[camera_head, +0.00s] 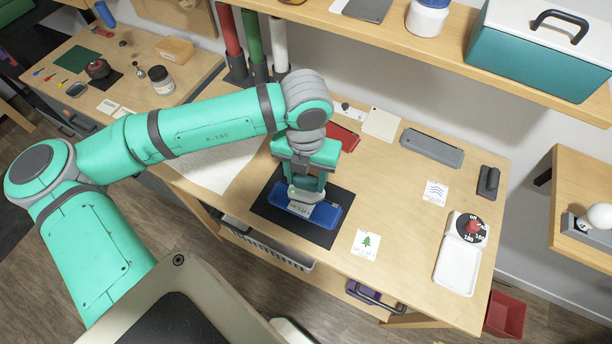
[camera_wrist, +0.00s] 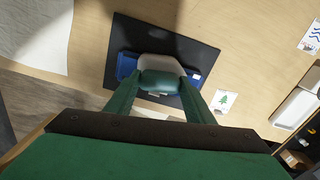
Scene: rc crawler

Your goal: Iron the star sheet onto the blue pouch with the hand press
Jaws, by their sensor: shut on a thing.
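My gripper (camera_head: 307,180) is shut on the hand press, with its two green fingers on either side of the press's green handle in the wrist view (camera_wrist: 160,95). The hand press (camera_head: 302,195) has a pale grey body (camera_wrist: 158,61) and is over the middle of the blue pouch. I cannot tell whether it touches. The blue pouch (camera_head: 327,216) lies flat on a black mat (camera_head: 262,208); its ends show beside the press in the wrist view (camera_wrist: 126,66). The star sheet is not visible; the press hides the middle of the pouch.
A tree sheet (camera_head: 366,244) and a wave sheet (camera_head: 436,193) lie right of the mat. Farther right are a white tray (camera_head: 454,272) with a red-knobbed dial (camera_head: 468,227) and a dark stand (camera_head: 488,182). A red pouch (camera_head: 342,137) lies behind. Bare tabletop surrounds the sheets.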

